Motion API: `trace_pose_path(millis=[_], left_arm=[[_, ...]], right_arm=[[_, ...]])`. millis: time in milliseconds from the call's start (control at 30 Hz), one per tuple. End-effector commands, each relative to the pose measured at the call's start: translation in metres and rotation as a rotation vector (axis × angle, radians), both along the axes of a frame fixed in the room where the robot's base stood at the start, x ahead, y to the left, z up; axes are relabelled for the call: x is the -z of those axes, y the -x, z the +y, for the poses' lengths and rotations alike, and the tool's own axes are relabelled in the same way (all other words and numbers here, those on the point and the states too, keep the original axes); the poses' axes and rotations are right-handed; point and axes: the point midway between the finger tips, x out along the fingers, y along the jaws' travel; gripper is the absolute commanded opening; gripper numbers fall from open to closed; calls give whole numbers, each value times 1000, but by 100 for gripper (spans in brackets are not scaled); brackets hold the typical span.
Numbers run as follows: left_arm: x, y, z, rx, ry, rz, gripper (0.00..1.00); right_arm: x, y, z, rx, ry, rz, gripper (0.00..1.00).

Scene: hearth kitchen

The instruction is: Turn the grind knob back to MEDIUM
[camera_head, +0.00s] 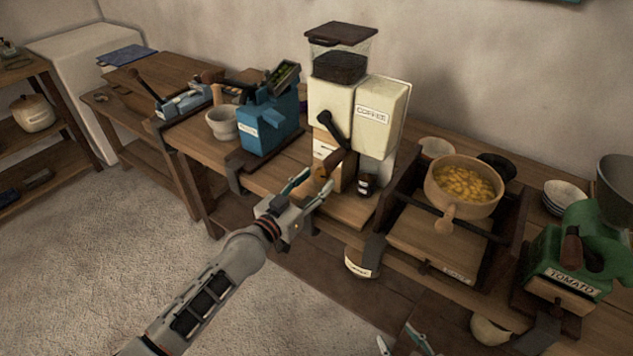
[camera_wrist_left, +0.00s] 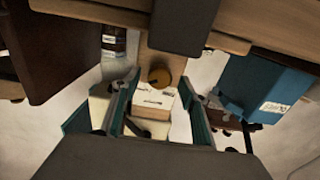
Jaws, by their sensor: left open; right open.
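The cream coffee grinder (camera_head: 336,102) stands on the bench, with a COFFEE label and a dark crank-like handle. In the head view the knob (camera_head: 321,172) is partly behind my fingers. My left gripper (camera_head: 318,180) is open at the grinder's front. In the wrist view the knob appears between its fingertips; I cannot tell if they touch it. My right gripper (camera_head: 400,342) is open and empty at the bottom edge, partly cut off.
A blue grinder (camera_head: 268,124) and grey mortar (camera_head: 222,122) stand left of the coffee grinder. A small dark bottle (camera_head: 366,185) stands close by its base. A wooden pot (camera_head: 465,187) and green TOMATO mill (camera_head: 575,250) are to the right.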

Motion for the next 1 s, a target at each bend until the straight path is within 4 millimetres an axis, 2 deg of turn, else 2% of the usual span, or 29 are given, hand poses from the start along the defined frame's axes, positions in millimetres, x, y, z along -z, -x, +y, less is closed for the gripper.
trace_pose_path(millis=[133,400,533,567,1000], left_arm=[[0,-7,-5,0,0,0,44],[0,-8,-6,0,0,0,44],[0,-8,-6,0,0,0,10],[0,-8,-6,0,0,0,5],[0,-8,-6,0,49,37,5]], right_arm=[[5,1,-1,1,2,6,44],[4,1,-1,1,2,5,44],[2,0,-1,1,1,1,44],[2,0,-1,1,1,0,44],[-2,-1,0,1,0,-4,44]])
